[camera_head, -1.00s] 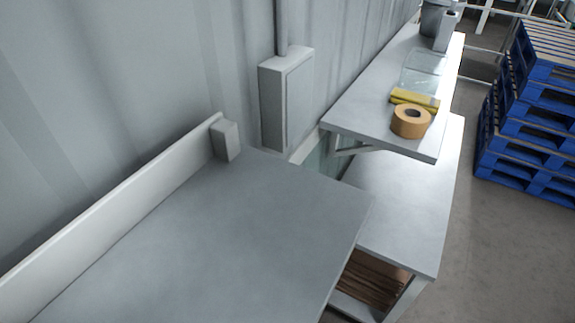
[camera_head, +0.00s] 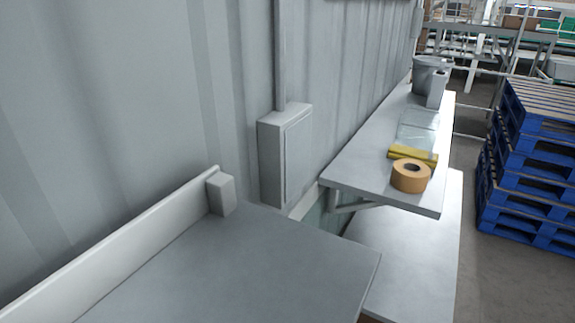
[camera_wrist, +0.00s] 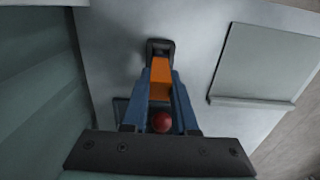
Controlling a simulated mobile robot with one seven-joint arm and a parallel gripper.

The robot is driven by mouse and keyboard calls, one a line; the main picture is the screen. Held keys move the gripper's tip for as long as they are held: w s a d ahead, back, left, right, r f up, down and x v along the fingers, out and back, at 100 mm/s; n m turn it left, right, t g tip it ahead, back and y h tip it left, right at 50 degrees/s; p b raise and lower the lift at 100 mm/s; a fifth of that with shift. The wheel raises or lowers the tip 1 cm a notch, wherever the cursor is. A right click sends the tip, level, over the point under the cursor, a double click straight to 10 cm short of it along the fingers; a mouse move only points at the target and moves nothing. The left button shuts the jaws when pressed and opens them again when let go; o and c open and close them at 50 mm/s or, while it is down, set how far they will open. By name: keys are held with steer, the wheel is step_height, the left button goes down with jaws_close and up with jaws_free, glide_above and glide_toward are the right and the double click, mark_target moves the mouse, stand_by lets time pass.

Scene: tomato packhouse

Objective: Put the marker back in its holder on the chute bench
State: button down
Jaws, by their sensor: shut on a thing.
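My gripper (camera_wrist: 162,80) shows in the wrist view only, its two blue fingers shut on an orange marker (camera_wrist: 160,88). A round red end (camera_wrist: 161,122) sits between the fingers on the camera side. Beyond the fingertips is a small dark square fitting (camera_wrist: 160,45) on a pale surface, possibly the holder. The marker lines up with it; I cannot tell whether its far end is inside, touching or above it. In the head view a grey bench (camera_head: 240,275) with a raised back edge fills the front, but no holder is recognisable there.
A wall shelf (camera_head: 365,180) carries tape (camera_head: 411,176), a yellow item (camera_head: 414,155) and grey containers (camera_head: 430,76). A grey wall box (camera_head: 285,155) stands behind the bench. Blue pallets (camera_head: 530,170) are stacked at the right. A pale raised panel (camera_wrist: 262,62) lies right of my fingers.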

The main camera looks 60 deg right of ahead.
steer(key=shift+f+b, duration=1.2)
steer(key=shift+f, duration=0.65)
steer(key=c, duration=0.6)
jaws_free()
steer(key=c, duration=0.3)
steer(key=shift+r, duration=0.1)
step_height(320, 180, up, 7)
steer(key=p, duration=0.7)
stand_by(0.6)
